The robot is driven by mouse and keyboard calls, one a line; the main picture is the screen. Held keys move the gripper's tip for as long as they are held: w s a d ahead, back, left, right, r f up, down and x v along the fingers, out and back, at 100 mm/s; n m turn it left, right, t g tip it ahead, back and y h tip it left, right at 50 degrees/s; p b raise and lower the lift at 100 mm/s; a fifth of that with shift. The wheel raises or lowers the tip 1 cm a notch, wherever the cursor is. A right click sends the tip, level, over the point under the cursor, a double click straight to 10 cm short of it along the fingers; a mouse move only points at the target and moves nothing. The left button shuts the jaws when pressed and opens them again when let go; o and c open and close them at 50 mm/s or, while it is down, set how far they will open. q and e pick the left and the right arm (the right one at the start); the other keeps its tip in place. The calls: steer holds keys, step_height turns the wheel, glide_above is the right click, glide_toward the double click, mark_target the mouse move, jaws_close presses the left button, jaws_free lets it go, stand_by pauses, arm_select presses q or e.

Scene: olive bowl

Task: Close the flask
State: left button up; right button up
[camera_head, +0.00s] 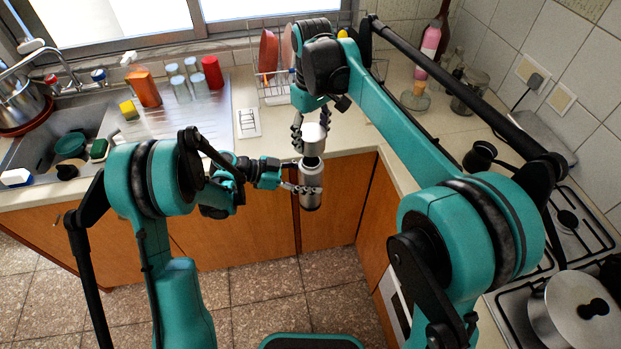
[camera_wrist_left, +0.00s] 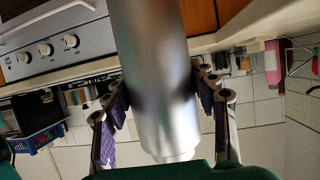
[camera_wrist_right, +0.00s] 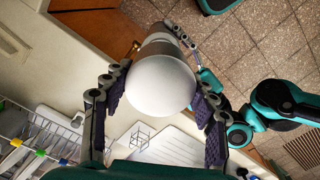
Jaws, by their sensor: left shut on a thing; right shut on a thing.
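The silver flask (camera_head: 310,170) is upright in front of the counter edge, clear of the floor. My left gripper (camera_head: 307,189) is shut around its lower body. The flask body (camera_wrist_left: 155,75) also fills the middle of the left wrist view, between the fingers. The white cap (camera_head: 313,132) is right above the flask, in line with its top. My right gripper (camera_head: 312,122) comes from above and is shut on the cap. In the right wrist view the round cap (camera_wrist_right: 160,84) hides most of the flask. I cannot tell whether the cap is seated on the neck.
The counter edge and wooden cabinets (camera_head: 338,205) are right behind the flask. A dish rack (camera_head: 272,88) stands behind the right gripper. The sink (camera_head: 75,140) is at the left, and the stove with a pot (camera_head: 575,312) at the right. Tiled floor (camera_head: 270,300) lies open below.

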mark_target(311, 163)
steer(key=shift+f, duration=1.6)
steer(key=shift+f, duration=0.85)
steer(key=shift+f, duration=0.6)
